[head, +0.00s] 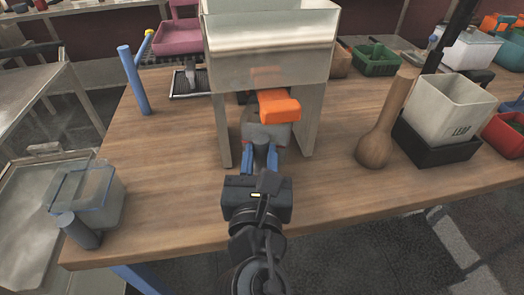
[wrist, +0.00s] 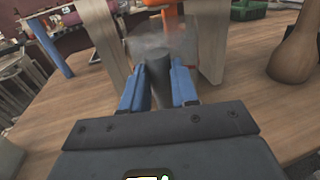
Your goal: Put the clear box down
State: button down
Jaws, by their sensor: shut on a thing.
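My gripper (head: 260,165) has its blue fingers shut on the dark round handle of a clear box (head: 266,133). In the wrist view, the fingers (wrist: 158,88) sit on either side of that handle (wrist: 137,75), and the see-through box (wrist: 165,45) is beyond it. The box is between the legs of the metal powder filler (head: 268,48), below its orange part (head: 279,106). Whether its bottom touches the table is hidden. A second clear box (head: 90,195) with a similar grey handle stands at the table's left front corner.
A wooden vase-like object (head: 378,148) and a white bin (head: 450,105) in a black tray stand to the right. A blue post (head: 134,80) rises at the left. The filler's legs (head: 221,130) flank the box closely.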

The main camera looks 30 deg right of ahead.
aim_at(260, 167)
jog(key=shift+x, duration=1.6)
jog(key=shift+w+d+f, duration=0.1)
jog(key=shift+w+f, duration=0.05)
jog(key=shift+f, duration=0.7)
jog(key=shift+w+d+f, duration=0.1)
jog(key=shift+w+f, duration=0.05)
jog(key=shift+f, duration=0.75)
jog(key=shift+f, duration=0.15)
jog(key=c, duration=0.9)
grip_release()
jog(key=shift+o, duration=0.2)
jog(key=b+v, duration=0.1)
jog(key=v, duration=1.1)
jog(key=shift+a+b, duration=0.1)
jog(key=shift+b, duration=0.3)
